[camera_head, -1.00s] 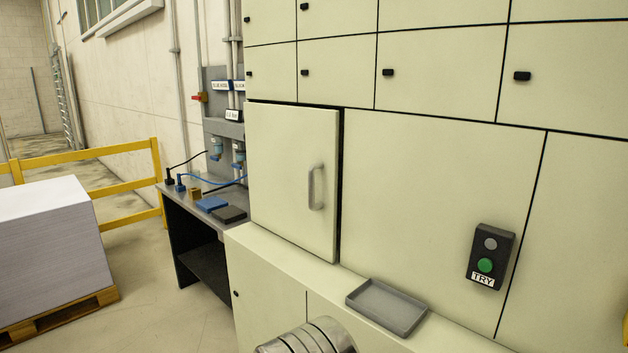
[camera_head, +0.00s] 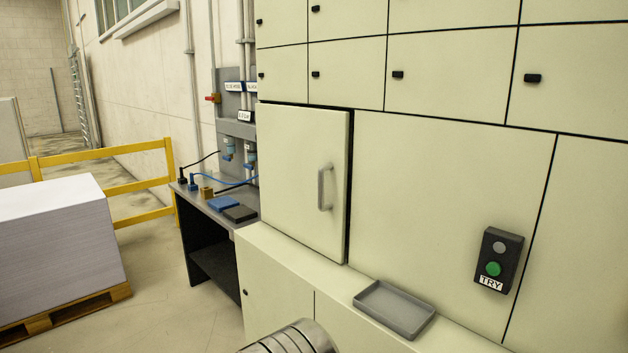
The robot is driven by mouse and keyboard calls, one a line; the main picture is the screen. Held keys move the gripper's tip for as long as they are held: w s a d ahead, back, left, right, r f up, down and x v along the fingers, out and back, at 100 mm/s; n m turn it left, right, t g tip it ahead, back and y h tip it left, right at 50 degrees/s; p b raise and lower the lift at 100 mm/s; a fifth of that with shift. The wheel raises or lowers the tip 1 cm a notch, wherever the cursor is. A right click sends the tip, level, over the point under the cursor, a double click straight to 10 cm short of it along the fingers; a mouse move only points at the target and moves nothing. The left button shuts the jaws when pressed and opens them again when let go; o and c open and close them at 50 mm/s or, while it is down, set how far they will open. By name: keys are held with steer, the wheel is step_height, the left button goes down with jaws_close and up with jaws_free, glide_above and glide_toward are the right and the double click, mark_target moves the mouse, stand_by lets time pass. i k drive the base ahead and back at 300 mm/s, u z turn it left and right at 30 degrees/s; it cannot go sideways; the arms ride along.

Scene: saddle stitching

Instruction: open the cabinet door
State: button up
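The cabinet door (camera_head: 290,185) is a cream panel in the left part of the cabinet front. It looks closed or nearly so, with a dark gap along its right edge. A grey vertical bar handle (camera_head: 325,188) sits near its right edge, and nothing touches it. My gripper is not in view. Only a rounded metal part of what looks like my own arm shows at the bottom edge, below and in front of the door.
A grey tray (camera_head: 394,309) lies on the ledge (camera_head: 290,255) below the door. A black button box (camera_head: 496,259) marked TRY is on the panel to the right. A dark workbench (camera_head: 210,250), yellow railing (camera_head: 105,155) and paper stack (camera_head: 55,245) stand left.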

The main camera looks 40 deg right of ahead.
mark_target(304, 152)
steer(key=u, duration=0.05)
steer(key=i, duration=1)
steer(key=z, duration=0.05)
